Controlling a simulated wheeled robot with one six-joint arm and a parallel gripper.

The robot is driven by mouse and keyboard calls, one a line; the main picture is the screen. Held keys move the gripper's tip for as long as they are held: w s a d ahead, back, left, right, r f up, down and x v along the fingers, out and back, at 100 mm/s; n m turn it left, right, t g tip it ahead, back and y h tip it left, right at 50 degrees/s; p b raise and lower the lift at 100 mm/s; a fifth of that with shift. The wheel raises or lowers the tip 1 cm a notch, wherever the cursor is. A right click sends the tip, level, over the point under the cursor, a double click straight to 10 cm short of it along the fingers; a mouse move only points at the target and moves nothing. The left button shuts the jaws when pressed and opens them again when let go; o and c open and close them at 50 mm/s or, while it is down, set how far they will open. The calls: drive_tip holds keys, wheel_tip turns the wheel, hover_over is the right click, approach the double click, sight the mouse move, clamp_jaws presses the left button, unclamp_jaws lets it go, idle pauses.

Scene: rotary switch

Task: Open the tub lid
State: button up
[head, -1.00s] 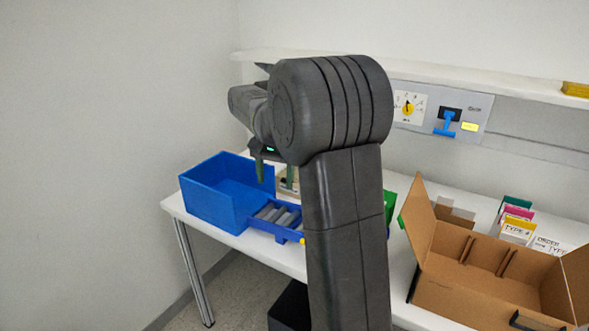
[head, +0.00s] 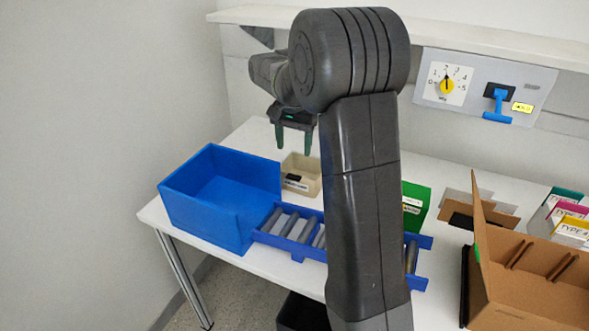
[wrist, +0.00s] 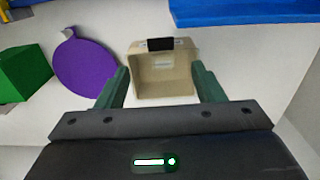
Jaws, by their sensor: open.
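The beige tub (head: 314,178) stands on the white table, between the blue bin and my arm. A small black block sits at its near rim, above a white label. In the wrist view the tub (wrist: 165,88) lies straight ahead, with the black block (wrist: 160,44) at its top edge; I cannot tell clearly how its lid sits. My gripper (head: 290,148) is open and empty, pointing down above the tub and apart from it. In the wrist view the fingers of my gripper (wrist: 160,80) appear on either side of the tub.
A large blue bin (head: 185,205) stands left of the tub, and a blue roller tray (head: 275,240) lies in front. A purple disc (wrist: 88,68) and a green box (wrist: 22,75) show in the wrist view. An open cardboard box (head: 530,285) is at right. A switch panel (head: 430,95) is on the wall.

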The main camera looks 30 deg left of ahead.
sight(294, 177)
wheel_tip(294, 177, down, 9)
drive_tip(key=shift+f, duration=0.15)
clamp_jaws()
idle(0.4)
drive_tip(key=shift+r, duration=0.2)
